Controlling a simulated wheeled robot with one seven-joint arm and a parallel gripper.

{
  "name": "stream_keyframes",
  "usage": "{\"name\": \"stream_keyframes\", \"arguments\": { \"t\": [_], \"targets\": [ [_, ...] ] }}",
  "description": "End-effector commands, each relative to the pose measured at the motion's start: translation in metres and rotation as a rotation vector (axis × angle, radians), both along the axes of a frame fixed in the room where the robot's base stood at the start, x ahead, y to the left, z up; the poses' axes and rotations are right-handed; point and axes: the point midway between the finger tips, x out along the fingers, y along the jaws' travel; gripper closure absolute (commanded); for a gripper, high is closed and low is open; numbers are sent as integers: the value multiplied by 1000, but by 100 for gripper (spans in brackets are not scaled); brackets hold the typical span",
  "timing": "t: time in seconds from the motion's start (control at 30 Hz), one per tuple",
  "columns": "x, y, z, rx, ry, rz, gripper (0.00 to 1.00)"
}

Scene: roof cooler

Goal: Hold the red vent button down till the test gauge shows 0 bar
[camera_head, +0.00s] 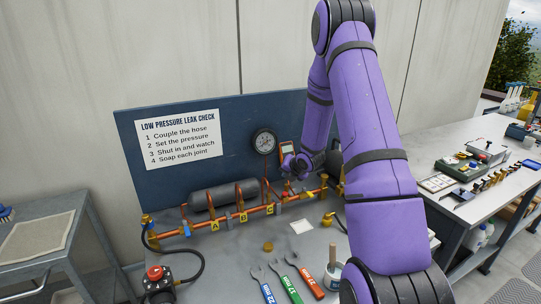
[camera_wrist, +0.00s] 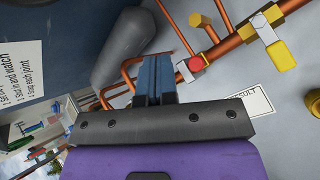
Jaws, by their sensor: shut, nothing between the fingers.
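My gripper (camera_wrist: 157,66) is shut and empty, its two blue-grey fingers together above the copper pipework. In the head view its dark end (camera_head: 288,171) is in front of the blue board, near the pipe's right part. A red round button (camera_wrist: 196,63) sits on a grey block on the copper pipe, to the right of my fingertips in the wrist view and apart from them. In the head view a small red spot (camera_head: 285,194) shows below my gripper. The round dial gauge (camera_head: 264,141) stands at the board; its reading is too small to tell.
Another red knob (camera_head: 155,272) tops a black device at the bench's front left. Coloured wrenches (camera_head: 288,282) and a pot with a brush (camera_head: 332,276) lie in front. Copper branches and yellow fittings crowd the pipe.

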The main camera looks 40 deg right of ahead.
Motion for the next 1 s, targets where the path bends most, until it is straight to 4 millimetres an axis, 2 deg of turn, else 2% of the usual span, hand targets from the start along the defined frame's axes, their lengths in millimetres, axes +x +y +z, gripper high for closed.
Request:
{"name": "stream_keyframes", "arguments": {
  "t": [0.23, 0.4, 0.77, 1.0],
  "targets": [
    [1, 1, 27, -4, -2, 5, 100],
    [0, 1, 35, -1, -1, 1, 100],
    [0, 1, 32, 0, -1, 1, 100],
    [0, 1, 12, 2, 2, 2, 100]
  ]
}}
